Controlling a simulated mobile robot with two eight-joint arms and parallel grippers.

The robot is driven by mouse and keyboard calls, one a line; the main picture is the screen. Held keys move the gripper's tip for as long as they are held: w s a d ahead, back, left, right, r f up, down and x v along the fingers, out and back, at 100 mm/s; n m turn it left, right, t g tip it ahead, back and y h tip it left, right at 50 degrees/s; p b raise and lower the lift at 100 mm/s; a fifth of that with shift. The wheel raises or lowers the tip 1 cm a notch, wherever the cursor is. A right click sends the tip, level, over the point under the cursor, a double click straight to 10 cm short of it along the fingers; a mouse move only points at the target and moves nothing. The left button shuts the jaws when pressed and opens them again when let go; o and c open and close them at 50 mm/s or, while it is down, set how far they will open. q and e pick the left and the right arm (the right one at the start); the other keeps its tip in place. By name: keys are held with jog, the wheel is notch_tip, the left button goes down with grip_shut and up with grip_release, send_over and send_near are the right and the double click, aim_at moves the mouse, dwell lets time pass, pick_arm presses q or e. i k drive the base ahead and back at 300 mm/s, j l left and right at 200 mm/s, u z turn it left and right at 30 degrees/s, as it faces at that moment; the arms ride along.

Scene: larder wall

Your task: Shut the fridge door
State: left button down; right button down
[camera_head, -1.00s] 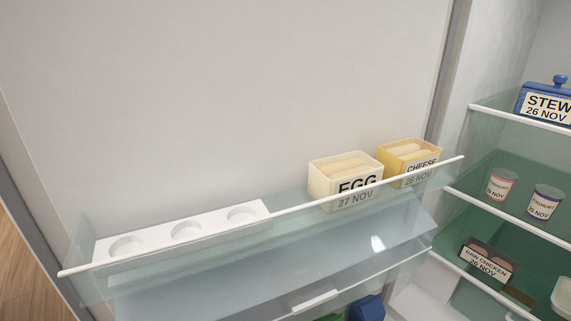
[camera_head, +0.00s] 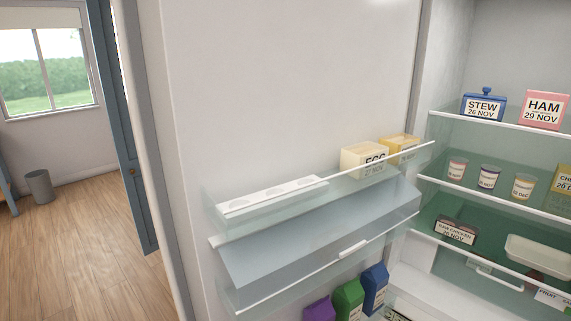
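The fridge door (camera_head: 285,85) stands wide open, its inner face toward me on the left of the fridge interior (camera_head: 465,150). Its upper door shelf (camera_head: 330,182) holds a white egg tray (camera_head: 270,196), an egg box (camera_head: 362,160) and a cheese box (camera_head: 400,146). Lower on the door, purple (camera_head: 318,309), green (camera_head: 348,298) and blue (camera_head: 375,287) cartons stand in a rack. The door's outer face and handle are hidden. Neither of my grippers is in view.
Inside the fridge, shelves hold a stew pot (camera_head: 483,103), a ham box (camera_head: 545,109), several yoghurts (camera_head: 489,177) and a raw chicken pack (camera_head: 456,232). Left of the door is open wooden floor (camera_head: 100,260), a blue door (camera_head: 128,140) and a bin (camera_head: 40,187).

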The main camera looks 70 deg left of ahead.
aim_at(241, 113)
jog(key=k+j, duration=0.25)
jog(key=k, duration=0.2)
jog(key=k+j+z, duration=0.1)
jog(key=k+j, duration=0.15)
jog(key=k, duration=0.2)
jog(key=k+j, duration=0.15)
jog(key=j, duration=0.2)
jog(key=k+j, duration=0.1)
jog(key=j, duration=0.25)
jog(key=k+j, duration=0.15)
jog(key=j, duration=0.15)
jog(key=j+z, duration=0.1)
jog(key=j, duration=1.85)
